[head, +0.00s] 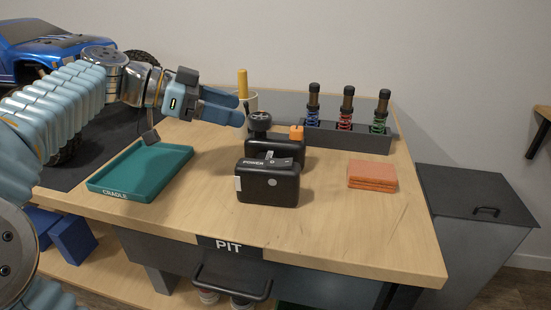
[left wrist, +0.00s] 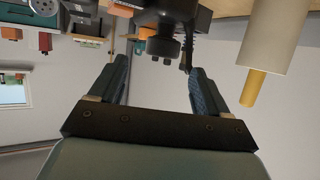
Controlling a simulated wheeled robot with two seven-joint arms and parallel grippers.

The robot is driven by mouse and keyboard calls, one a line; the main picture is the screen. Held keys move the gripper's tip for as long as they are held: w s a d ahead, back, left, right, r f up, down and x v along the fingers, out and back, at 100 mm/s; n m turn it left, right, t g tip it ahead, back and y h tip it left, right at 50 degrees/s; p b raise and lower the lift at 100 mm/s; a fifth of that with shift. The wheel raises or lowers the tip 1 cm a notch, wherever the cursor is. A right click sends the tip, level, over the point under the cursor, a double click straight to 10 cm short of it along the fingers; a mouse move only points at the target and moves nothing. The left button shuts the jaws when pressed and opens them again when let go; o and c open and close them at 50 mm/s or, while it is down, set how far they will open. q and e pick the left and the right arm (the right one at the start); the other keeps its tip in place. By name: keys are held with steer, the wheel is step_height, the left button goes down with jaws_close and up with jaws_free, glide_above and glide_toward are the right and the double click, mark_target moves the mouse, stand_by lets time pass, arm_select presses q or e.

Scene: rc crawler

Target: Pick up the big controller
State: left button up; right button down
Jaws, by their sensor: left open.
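Two black controller-like units stand close together in the middle of the bench. The rear one (head: 287,148) has a black wheel or knob on top and an orange part at its right; the front one (head: 268,184) has white lettering and a small lever on top. I cannot tell for sure which is the big controller. My left gripper (head: 241,109) is open and empty, just above and left of the rear unit's knob. In the left wrist view, a dark knobbed unit (left wrist: 163,42) shows beyond the open fingers (left wrist: 160,80). My right gripper is not in view.
A teal tray marked CRADLE (head: 108,190) lies at the left. A pale cup (head: 248,102) with a yellow handle stands behind my gripper. The bench's front right is clear.

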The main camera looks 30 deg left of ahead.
mark_target(262, 115)
arm_select(q)
steer(key=x, duration=0.9)
steer(key=shift+w+d+p, duration=0.1)
steer(key=shift+w+p, duration=0.2)
steer(key=shift+p, duration=0.1)
jaws_close()
